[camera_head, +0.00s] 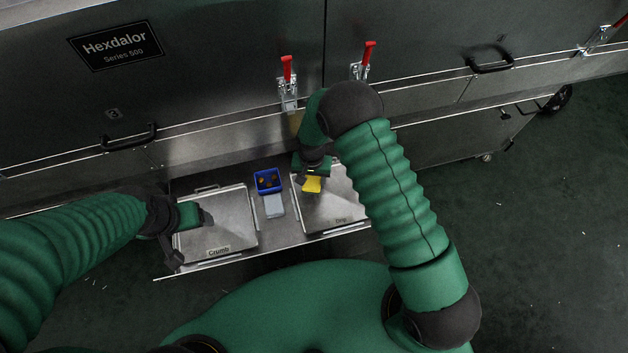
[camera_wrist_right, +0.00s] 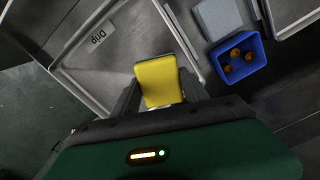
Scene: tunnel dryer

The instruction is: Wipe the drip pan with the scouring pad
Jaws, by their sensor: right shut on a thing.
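The drip pan (camera_head: 325,219) is a shallow metal tray with a "Drip" label, on the right of the pulled-out shelf; its label end (camera_wrist_right: 97,62) also shows in the right wrist view. My right gripper (camera_head: 309,179) is shut on the yellow scouring pad (camera_head: 312,186) and holds it over the pan's left back part. In the right wrist view the pad (camera_wrist_right: 159,82) sits between the fingers; I cannot tell whether it touches the pan. My left gripper (camera_head: 189,238) is open and empty at the left side of the crumb pan (camera_head: 225,220).
Between the pans stand a blue box (camera_head: 268,190) with several orange-brown pieces in it and a flat grey-blue block (camera_head: 274,206). The dryer's steel wall (camera_head: 220,90) with red-handled latches (camera_head: 287,68) rises behind the shelf. Dark floor (camera_head: 530,230) lies open at right.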

